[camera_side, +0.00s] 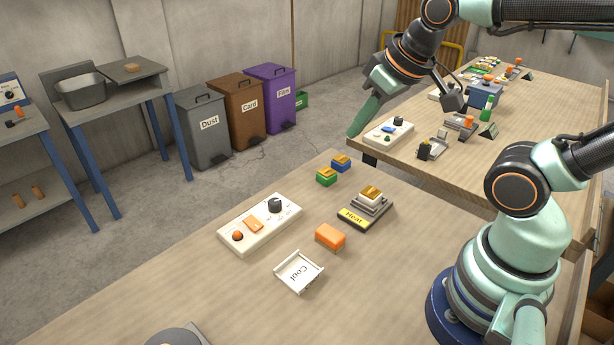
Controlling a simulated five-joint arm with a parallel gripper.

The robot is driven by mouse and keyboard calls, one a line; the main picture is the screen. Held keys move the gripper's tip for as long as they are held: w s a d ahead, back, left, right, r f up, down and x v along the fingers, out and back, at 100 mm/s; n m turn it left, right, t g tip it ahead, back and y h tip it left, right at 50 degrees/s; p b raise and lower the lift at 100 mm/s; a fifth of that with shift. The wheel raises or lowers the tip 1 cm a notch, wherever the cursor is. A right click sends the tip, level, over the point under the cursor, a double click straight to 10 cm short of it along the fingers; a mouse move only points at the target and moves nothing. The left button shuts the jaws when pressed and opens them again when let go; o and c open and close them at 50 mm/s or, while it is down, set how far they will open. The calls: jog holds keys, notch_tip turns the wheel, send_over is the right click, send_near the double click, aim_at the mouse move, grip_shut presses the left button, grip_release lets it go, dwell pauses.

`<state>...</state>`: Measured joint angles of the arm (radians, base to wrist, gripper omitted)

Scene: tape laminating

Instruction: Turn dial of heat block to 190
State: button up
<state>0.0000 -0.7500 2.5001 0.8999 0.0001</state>
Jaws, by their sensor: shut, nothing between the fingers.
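The heat block (351,218) has a dark base with a yellow "Heat" label and sits mid-table. A metal stack with a white and gold piece (371,192) lies on it. A white control box (262,234) stands to its left, with a dark round dial (275,205), an orange rectangular part and an orange-red knob. The dial's numbers are too small to read. I cannot tell whether this dial belongs to the heat block. My gripper (354,132) is shut and empty, pointing down-left. It is raised at the upper middle of the picture, apart from the dial and block.
An orange block (330,237) and a white "Cool" tray (299,272) lie in front of the heat block. Green (326,177) and blue (341,164) blocks with orange tops sit behind. A second bench (550,130) holds similar items. The near left table is mostly clear.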

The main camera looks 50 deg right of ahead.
jog(key=o, duration=1)
jog(key=shift+w+n, duration=0.3)
jog(key=n+g, duration=0.6)
jog(key=n, duration=1.4)
send_over(275, 201)
notch_tip(275, 201, down, 11)
notch_tip(275, 201, down, 11)
jog(key=shift+f, duration=0.1)
grip_shut()
